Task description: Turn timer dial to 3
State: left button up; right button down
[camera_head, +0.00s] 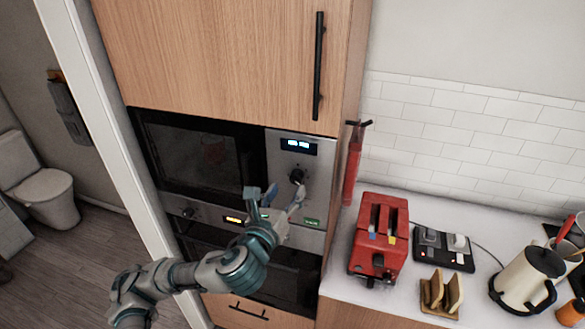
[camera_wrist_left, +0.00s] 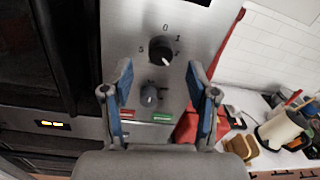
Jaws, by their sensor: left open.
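A black numbered dial (camera_head: 297,176) sits on the steel panel beside the microwave door. In the left wrist view this dial (camera_wrist_left: 160,51) has marks around it, with 0 at the top and 1 at upper right. Its white pointer line points to the lower right. A smaller grey knob (camera_wrist_left: 150,95) is below it, with a red and a green button underneath. My left gripper (camera_head: 275,193) is open in front of the panel. In the left wrist view its blue-padded fingers (camera_wrist_left: 161,80) stand on either side, apart from the dial and empty.
The microwave (camera_head: 190,155) has a lit display above the dial, with an oven (camera_head: 295,260) below. To the right, the counter (camera_head: 340,285) holds a red toaster (camera_head: 372,240), a toast rack (camera_head: 441,294) and a kettle (camera_head: 525,280). A red object (camera_head: 352,165) hangs beside the cabinet.

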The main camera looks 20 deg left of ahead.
aim_at(294, 180)
pick_arm(q)
jog(key=w, duration=0.5)
jog(key=shift+d+f, duration=0.15)
jog(key=shift+d, duration=0.1)
